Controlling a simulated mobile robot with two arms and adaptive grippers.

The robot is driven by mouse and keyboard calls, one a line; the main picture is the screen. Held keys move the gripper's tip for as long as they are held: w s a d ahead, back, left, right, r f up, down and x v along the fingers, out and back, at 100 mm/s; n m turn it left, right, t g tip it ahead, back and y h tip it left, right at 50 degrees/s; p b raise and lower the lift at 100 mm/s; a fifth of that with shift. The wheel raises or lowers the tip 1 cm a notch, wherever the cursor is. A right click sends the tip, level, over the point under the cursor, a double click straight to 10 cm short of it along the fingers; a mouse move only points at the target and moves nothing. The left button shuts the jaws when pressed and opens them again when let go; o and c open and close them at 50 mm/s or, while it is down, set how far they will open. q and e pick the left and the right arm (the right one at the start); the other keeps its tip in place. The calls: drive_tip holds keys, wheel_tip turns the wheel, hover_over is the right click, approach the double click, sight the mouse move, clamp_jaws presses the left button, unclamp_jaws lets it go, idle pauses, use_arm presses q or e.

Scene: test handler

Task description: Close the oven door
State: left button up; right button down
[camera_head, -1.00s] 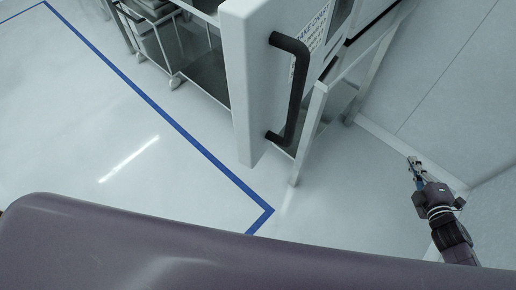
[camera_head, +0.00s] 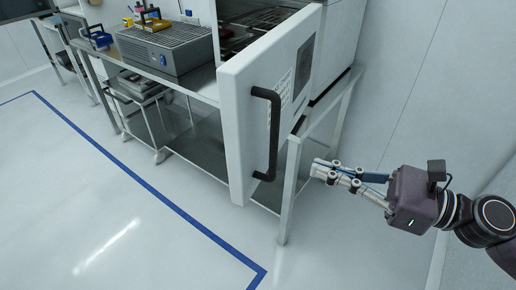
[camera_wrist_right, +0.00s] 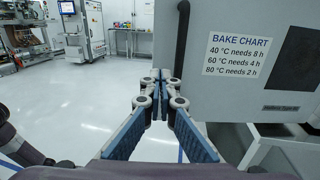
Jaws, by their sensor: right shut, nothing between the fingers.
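The white oven door (camera_head: 240,135) stands swung open in the head view, with a black bar handle (camera_head: 272,135) on its face. The oven (camera_head: 338,40) is behind it on a metal table, its inside partly showing past the door. My right gripper (camera_head: 318,169) is shut and empty, to the right of the door and apart from the handle. In the right wrist view, the gripper (camera_wrist_right: 160,74) points ahead, with the door face and its bake chart (camera_wrist_right: 238,55) at right and the dark handle (camera_wrist_right: 181,45) just beyond the fingertips. My left gripper is not in view.
A metal table (camera_head: 285,215) carries the oven; its leg stands between my gripper and the door's lower part. A grey box device (camera_head: 165,50) sits on the bench at left. A wall is at right. Floor with blue tape (camera_head: 150,185) is clear in front.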

drive_tip(key=a, duration=0.1)
drive_tip(key=p, duration=0.8)
approach(245, 144)
drive_tip(key=x, duration=0.5)
drive_tip(key=shift+a+r, duration=0.25)
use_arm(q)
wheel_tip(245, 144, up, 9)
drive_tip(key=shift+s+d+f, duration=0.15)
use_arm(e)
drive_tip(key=shift+w+a+f, duration=0.3)
drive_tip(key=shift+w+a, duration=0.1)
drive_tip(key=shift+a, duration=0.25)
use_arm(q)
drive_tip(key=shift+p, duration=0.3)
